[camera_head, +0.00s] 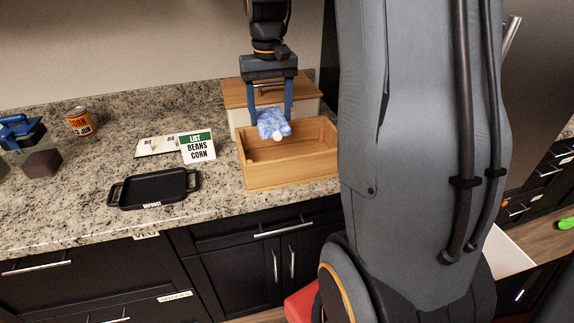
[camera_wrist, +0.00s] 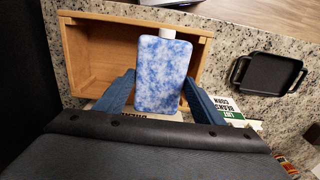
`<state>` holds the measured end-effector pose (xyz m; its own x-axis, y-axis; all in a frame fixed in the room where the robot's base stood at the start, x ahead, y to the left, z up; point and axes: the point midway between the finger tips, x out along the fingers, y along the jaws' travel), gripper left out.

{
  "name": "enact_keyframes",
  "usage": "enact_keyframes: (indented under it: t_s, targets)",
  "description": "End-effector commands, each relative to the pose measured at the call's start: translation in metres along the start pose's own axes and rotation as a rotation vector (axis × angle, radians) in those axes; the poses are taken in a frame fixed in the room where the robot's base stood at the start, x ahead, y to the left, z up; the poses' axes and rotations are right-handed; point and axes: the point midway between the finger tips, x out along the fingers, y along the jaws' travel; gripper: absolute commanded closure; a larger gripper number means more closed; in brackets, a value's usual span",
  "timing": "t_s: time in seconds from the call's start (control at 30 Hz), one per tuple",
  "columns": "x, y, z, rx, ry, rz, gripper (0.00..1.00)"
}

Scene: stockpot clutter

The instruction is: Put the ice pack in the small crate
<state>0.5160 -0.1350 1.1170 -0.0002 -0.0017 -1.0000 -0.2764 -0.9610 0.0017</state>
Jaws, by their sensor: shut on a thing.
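The ice pack (camera_head: 273,124) is a flat, blue-and-white mottled block with a white cap; it also shows in the wrist view (camera_wrist: 162,75). My gripper (camera_head: 272,112) is shut on it, one blue finger along each side. The small crate (camera_head: 292,171) is an open wooden box on the counter. In the head view the ice pack hangs over the crate's back left part, cap toward the front. In the wrist view it covers part of the crate (camera_wrist: 82,45), whose visible floor is bare. The exact height of the pack above the floor is unclear.
A wood-topped white box (camera_head: 250,93) stands right behind the crate.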

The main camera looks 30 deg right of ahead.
Motion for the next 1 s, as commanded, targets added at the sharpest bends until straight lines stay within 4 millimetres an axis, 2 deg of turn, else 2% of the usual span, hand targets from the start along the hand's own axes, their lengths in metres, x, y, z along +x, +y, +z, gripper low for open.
enact_keyframes:
  t_s: [0.03, 0.1, 0.37, 0.6, 0.87, 1.0]
  targets:
    - [0.011, -0.001, -0.003, 0.000, 0.001, 0.000, 0.69]
    - [0.020, -0.002, -0.005, 0.000, 0.001, 0.000, 0.69]
    - [0.040, -0.003, -0.010, 0.000, -0.001, 0.000, 0.69]
    - [0.077, -0.003, -0.008, 0.000, -0.004, 0.000, 0.69]
    - [0.103, -0.003, -0.008, 0.000, -0.003, 0.000, 0.69]
    - [0.123, -0.003, -0.008, 0.000, -0.003, 0.000, 0.69]
